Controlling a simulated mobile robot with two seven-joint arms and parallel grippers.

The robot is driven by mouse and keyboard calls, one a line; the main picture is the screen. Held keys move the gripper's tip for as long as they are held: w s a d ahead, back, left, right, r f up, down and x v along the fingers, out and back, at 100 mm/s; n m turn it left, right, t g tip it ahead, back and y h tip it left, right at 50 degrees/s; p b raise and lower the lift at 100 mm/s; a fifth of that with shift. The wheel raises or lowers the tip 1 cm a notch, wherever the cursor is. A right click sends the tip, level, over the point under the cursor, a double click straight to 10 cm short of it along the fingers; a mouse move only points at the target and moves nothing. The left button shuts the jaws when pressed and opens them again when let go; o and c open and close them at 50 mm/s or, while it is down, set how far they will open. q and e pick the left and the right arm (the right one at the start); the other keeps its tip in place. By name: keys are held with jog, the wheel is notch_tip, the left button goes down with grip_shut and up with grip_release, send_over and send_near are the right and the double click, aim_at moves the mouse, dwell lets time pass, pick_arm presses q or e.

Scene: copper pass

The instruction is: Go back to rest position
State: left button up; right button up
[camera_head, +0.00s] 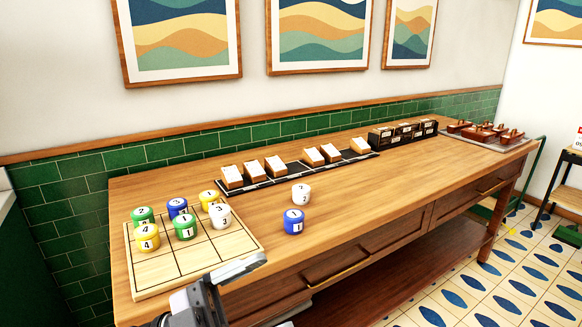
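My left gripper (262,284) is low in the head view, over the front edge of the wooden counter (350,215). Its pale fingers look spread apart, with nothing between them; the lower finger is partly cut off by the picture's bottom edge. It is in front of the board's near right corner and apart from the blocks. My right gripper is not in view.
A gridded wooden board (190,265) holds several numbered blocks, including a yellow one (147,238). A white block (301,194) and a blue block (293,222) stand right of it. Card holders (276,167) line the back. The counter's middle right is clear.

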pick_arm(q)
jog(key=w+a+f+n+t+y, duration=0.1)
jog(key=a+f+n+t+y, duration=0.45)
jog(key=f+n+y, duration=0.3)
jog(key=w+a+f+n+t+y, duration=0.2)
jog(key=a+f+n+t+y, duration=0.3)
jog(key=f+n+t+y, duration=0.3)
jog(key=s+a+f+n+g+y, duration=0.1)
jog(key=s+a+f+g+y, duration=0.1)
jog(key=s+f, duration=0.4)
jog(key=s+a+f+n+g+y, duration=0.2)
jog(key=s+f+g, duration=0.3)
jog(key=f, duration=0.6)
jog(key=shift+s+a+f+p, duration=0.25)
jog(key=shift+s+a+p, duration=0.2)
jog(key=shift+s+a, duration=0.45)
jog(key=shift+d+g, duration=0.1)
jog(key=shift+g, duration=0.15)
